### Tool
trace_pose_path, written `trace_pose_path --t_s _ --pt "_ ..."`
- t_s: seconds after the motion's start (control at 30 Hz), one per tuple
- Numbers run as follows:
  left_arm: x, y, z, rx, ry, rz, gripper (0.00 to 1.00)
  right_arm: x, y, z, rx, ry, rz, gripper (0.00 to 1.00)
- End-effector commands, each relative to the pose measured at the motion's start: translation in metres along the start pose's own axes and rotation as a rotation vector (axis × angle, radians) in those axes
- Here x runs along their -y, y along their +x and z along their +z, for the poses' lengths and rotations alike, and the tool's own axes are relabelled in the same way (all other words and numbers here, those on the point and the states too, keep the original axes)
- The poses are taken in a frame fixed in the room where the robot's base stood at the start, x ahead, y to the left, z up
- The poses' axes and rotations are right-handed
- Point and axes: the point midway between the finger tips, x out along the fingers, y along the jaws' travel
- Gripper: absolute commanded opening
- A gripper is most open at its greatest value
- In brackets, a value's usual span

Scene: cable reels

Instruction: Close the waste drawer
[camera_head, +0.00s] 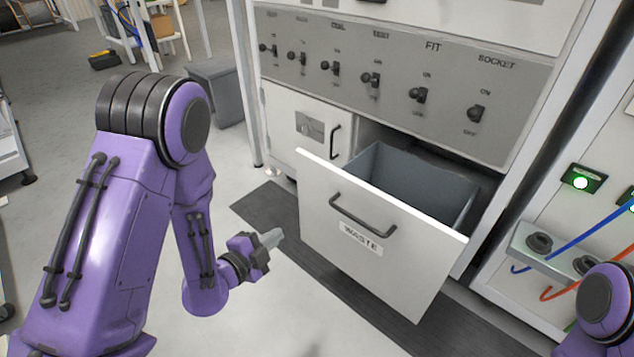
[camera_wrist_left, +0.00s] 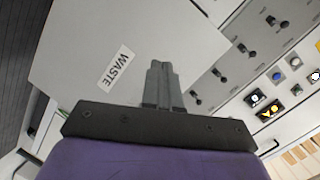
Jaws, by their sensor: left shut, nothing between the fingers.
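The waste drawer (camera_head: 375,255) stands pulled out of the cabinet, with a white front, a dark bar handle (camera_head: 362,216) and a WASTE label. Its grey bin inside (camera_head: 415,190) shows empty where I can see into it. My left gripper (camera_head: 272,238) is shut and empty, just left of the drawer front and apart from it in the head view. In the left wrist view the shut fingers (camera_wrist_left: 160,80) point toward the drawer front (camera_wrist_left: 110,35), beside its label. Only a purple joint of my right arm shows at the lower right; its gripper is out of view.
A switch panel (camera_head: 400,85) sits above the drawer. A small closed cabinet door (camera_head: 305,125) is left of it. A socket block with blue and orange cables (camera_head: 545,245) is at the right. A grey bin (camera_head: 215,90) stands behind. The floor before the drawer is clear.

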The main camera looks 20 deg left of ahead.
Motion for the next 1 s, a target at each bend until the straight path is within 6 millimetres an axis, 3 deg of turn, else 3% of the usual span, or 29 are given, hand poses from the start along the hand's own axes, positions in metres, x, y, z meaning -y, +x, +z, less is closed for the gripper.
trace_pose_path --t_s 0.03,0.1,0.23,0.37,0.8,1.0 --pt "0.023 0.002 -0.013 -0.071 0.136 -0.063 0.0 0.0 0.003 0.001 0.0 0.0 0.0 0.57" --pt "0.046 0.001 -0.028 -0.144 0.301 -0.135 0.0 0.0 0.004 0.002 0.0 0.0 0.0 0.57" --pt "0.068 -0.002 -0.043 -0.205 0.464 -0.213 0.0 0.0 0.005 0.002 0.0 0.0 0.0 0.57" --pt "0.074 0.007 -0.049 -0.216 0.497 -0.225 0.0 0.0 0.003 0.001 0.0 0.0 0.0 0.57" --pt "0.087 0.095 -0.072 -0.214 0.491 -0.224 0.0 0.0 0.001 0.001 0.0 0.0 0.0 0.57" --pt "0.09 0.123 -0.078 -0.214 0.491 -0.222 0.0 0.0 0.004 0.002 0.0 0.0 0.0 0.57"
